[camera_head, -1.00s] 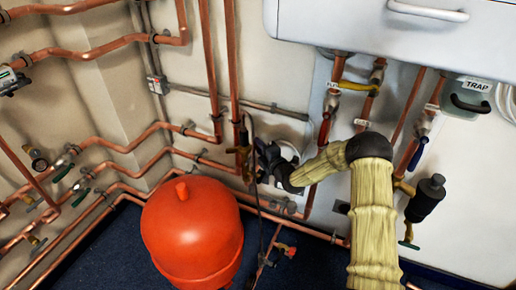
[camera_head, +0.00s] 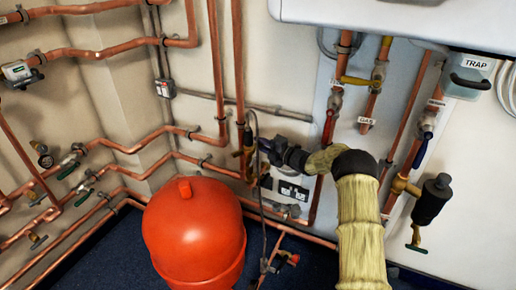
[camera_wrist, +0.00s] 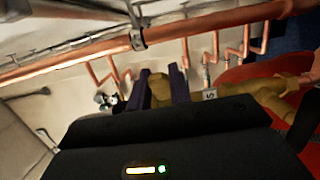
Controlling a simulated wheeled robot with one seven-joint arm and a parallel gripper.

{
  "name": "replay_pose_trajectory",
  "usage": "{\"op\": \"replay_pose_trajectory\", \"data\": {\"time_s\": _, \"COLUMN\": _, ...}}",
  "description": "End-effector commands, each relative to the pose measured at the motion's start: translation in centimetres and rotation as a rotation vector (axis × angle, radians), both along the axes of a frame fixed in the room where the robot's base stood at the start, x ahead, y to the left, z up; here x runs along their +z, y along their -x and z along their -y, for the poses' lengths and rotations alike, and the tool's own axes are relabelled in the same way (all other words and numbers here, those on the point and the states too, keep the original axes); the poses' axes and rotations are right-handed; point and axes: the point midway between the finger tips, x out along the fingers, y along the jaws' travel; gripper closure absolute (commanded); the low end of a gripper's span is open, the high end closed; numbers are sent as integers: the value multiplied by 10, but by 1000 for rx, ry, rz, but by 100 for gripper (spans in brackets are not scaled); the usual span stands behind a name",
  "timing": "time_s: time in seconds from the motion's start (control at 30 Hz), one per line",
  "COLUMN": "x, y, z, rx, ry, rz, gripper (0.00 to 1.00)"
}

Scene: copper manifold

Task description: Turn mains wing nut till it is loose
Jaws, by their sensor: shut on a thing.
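My gripper (camera_head: 263,146) is at a brass fitting (camera_head: 247,152) on the upright copper pipe, behind the red vessel. In the wrist view the two dark fingers of my gripper (camera_wrist: 158,90) are closed on a brass-coloured piece (camera_wrist: 160,86), apparently the mains wing nut. The fingers cover its sides, so its wings and its angle cannot be made out. In the wrist view more brass fitting (camera_wrist: 258,105) runs off to the right, with a small tag (camera_wrist: 210,95) beside it.
The red vessel (camera_head: 195,235) stands just below left of my gripper. A white socket box (camera_head: 290,190) is on the wall below my wrist. A thin dark hose (camera_head: 262,215) hangs by the fitting. Copper pipes (camera_head: 232,60) run close above, and valves under the boiler (camera_head: 400,12) are to the right.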

Motion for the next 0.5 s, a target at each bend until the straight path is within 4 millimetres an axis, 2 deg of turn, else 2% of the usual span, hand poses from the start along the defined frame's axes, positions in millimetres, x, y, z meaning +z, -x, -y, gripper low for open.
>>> {"op": "replay_pose_trajectory", "data": {"time_s": 0.03, "x": -6, "y": 3, "z": -7, "rx": 35, "ry": 0, "rz": -5, "gripper": 100}}
{"op": "replay_pose_trajectory", "data": {"time_s": 0.5, "x": -5, "y": 4, "z": -8, "rx": 113, "ry": -2, "rz": -7, "gripper": 100}}
